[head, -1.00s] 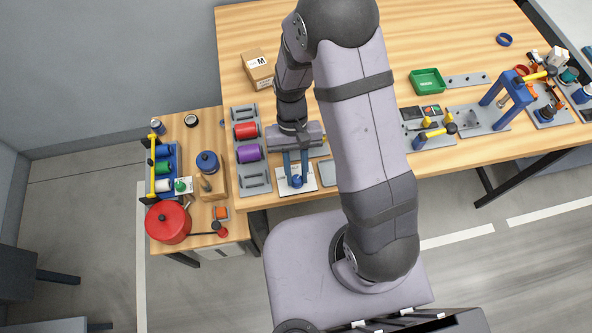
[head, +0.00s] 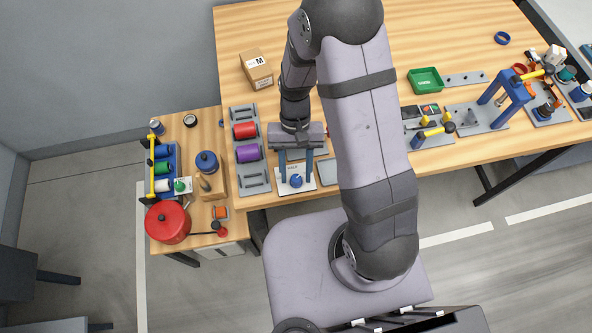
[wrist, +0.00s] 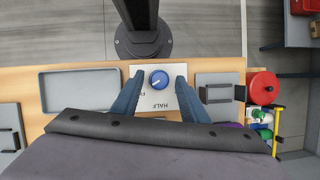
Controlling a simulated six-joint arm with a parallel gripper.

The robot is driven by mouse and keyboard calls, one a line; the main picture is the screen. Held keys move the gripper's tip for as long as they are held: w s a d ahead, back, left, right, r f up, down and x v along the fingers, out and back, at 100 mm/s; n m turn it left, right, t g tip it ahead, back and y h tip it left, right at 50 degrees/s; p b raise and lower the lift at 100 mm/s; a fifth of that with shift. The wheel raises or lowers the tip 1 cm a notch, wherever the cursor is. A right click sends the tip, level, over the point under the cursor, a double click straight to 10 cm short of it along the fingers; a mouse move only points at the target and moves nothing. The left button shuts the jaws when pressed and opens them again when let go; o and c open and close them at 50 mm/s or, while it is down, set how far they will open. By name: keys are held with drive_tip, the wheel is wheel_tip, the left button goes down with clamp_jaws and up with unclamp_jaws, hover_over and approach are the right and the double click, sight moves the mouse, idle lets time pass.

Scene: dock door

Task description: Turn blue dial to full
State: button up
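The blue dial (head: 296,181) sits on a white plate (head: 308,186) at the near left edge of the large table. In the wrist view the dial (wrist: 159,78) shows a light pointer mark slanting toward lower left. The word HALF is readable on the plate (wrist: 177,72) below the dial, and another label beside it is mostly hidden by a finger. My gripper (head: 296,177) is open above the plate. Its blue fingers stand on either side of the dial with gaps, apart from it.
An empty grey tray (wrist: 80,91) lies on the other side. A red pot (head: 168,222) stands on the lower side table. A cardboard box (head: 257,70) is farther back.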

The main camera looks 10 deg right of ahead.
drive_tip(key=b+v, duration=0.2)
drive_tip(key=v, duration=0.5)
idle(0.5)
drive_tip(key=shift+w+r, duration=0.1)
drive_tip(key=f+n, duration=0.1)
drive_tip(key=d+f, duration=0.1)
drive_tip(key=shift+s+d+f+n+t, duration=0.15)
drive_tip(key=shift+s+f+n+t, duration=0.2)
drive_tip(key=shift+s+n+t, duration=0.05)
drive_tip(key=shift+n+t+h, duration=0.4)
drive_tip(key=shift+n, duration=0.2)
drive_tip(key=s, duration=0.1)
drive_tip(key=s+d, duration=0.1)
drive_tip(key=s, duration=0.1)
drive_tip(key=s+d, duration=0.1)
drive_tip(key=s, duration=0.1)
drive_tip(key=shift+d+r, duration=0.2)
drive_tip(key=shift+r, duration=0.2)
drive_tip(key=d+r+m+t, duration=0.1)
drive_tip(key=d+r+t, duration=0.1)
drive_tip(key=r, duration=0.4)
drive_tip(key=shift+s+d+t, duration=0.4)
drive_tip(key=shift+s+d, duration=0.05)
drive_tip(key=shift+d, duration=0.05)
